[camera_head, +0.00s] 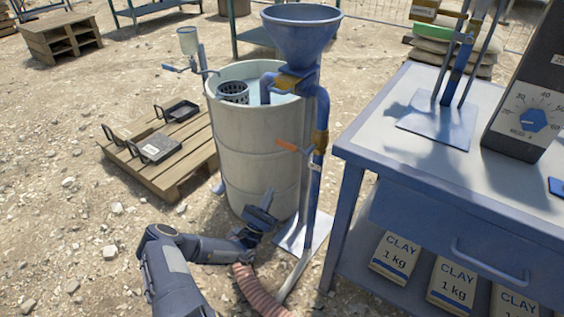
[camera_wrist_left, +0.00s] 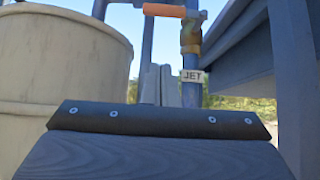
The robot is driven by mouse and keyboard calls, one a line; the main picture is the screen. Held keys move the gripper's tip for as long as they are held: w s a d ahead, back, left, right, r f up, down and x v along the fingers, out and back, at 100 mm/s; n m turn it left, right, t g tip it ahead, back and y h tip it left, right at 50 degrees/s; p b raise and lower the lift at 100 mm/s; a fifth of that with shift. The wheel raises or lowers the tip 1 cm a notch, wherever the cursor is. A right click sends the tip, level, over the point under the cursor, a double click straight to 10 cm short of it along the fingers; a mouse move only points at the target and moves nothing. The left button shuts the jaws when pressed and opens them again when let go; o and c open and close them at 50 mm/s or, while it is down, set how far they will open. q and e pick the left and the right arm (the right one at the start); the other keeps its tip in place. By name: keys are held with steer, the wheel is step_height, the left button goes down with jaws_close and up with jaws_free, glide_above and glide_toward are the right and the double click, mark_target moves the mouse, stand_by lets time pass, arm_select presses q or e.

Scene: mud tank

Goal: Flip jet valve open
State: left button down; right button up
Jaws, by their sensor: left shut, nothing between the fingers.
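The jet valve has an orange lever (camera_head: 290,147) that sticks out sideways to the left from a brass body (camera_head: 320,139) on the blue upright pipe beside the barrel. In the left wrist view the orange lever (camera_wrist_left: 165,10) is at the top, left of the brass body (camera_wrist_left: 190,36). A white "JET" tag (camera_wrist_left: 192,76) is below the body. My left gripper (camera_head: 269,196) is low in front of the barrel, below and left of the lever, apart from it. Its fingers (camera_wrist_left: 158,84) point up and are shut and empty. My right gripper is not in view.
The barrel (camera_head: 258,150) stands behind my left gripper, with a blue funnel (camera_head: 302,30) above. A blue table (camera_head: 390,135) stands close on the right. A ribbed hose (camera_head: 258,290) lies near my forearm. A wooden pallet (camera_head: 160,175) is left of the barrel.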

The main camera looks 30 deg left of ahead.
mark_target(292, 148)
arm_select(q)
steer(key=s+r+b+x, duration=0.1)
steer(key=s+r+x, duration=0.1)
steer(key=x, duration=1)
steer(key=shift+w+r, duration=0.3)
steer(key=shift+a+r+m+h, duration=0.1)
steer(key=shift+m+h, duration=0.3)
steer(key=shift+h, duration=0.1)
steer(key=shift+r+m+h, duration=0.15)
steer(key=shift+m+h, duration=0.35)
steer(key=shift+m, duration=0.1)
